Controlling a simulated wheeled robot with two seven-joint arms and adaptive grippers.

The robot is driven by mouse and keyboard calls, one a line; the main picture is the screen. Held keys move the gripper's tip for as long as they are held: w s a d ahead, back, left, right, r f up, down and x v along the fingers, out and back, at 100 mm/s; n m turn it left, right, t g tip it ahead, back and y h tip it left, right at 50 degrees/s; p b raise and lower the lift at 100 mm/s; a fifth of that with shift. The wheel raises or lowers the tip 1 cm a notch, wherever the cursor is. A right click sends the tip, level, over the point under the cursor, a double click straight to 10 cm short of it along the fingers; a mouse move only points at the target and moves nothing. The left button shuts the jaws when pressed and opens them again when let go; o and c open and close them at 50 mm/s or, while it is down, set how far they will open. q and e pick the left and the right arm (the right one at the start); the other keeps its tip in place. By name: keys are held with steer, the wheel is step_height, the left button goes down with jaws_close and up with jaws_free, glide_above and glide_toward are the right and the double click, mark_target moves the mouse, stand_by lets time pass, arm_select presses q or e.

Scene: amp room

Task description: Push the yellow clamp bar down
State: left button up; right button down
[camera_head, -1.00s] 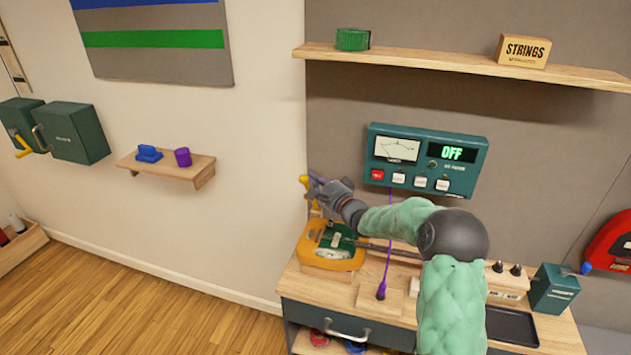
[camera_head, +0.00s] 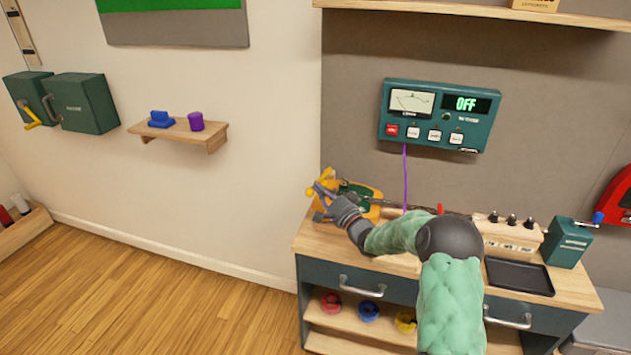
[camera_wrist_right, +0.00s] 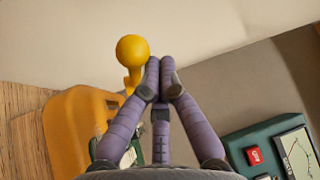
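The yellow clamp bar (camera_head: 324,175), with a round knob at its end, sits at the left end of the orange and green device (camera_head: 372,212) on the bench. The knob (camera_wrist_right: 132,50) and a short piece of its stem show large in the right wrist view, above the orange body (camera_wrist_right: 75,130). My right gripper (camera_head: 322,192) is at the bar in the head view and partly covers the device. In the wrist view its purple fingers (camera_wrist_right: 161,65) are together, empty, just right of the knob; contact cannot be told. My left gripper is out of view.
A teal meter panel (camera_head: 440,115) reading OFF hangs above the bench. A black tray (camera_head: 519,276) and a teal box with a blue-knobbed crank (camera_head: 567,243) stand on the right. A small wall shelf (camera_head: 215,135) is at left. Open floor lies left of the bench.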

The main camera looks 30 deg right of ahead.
step_height(320, 180, down, 7)
steer(key=b, duration=0.2)
steer(key=shift+s+a, duration=0.4)
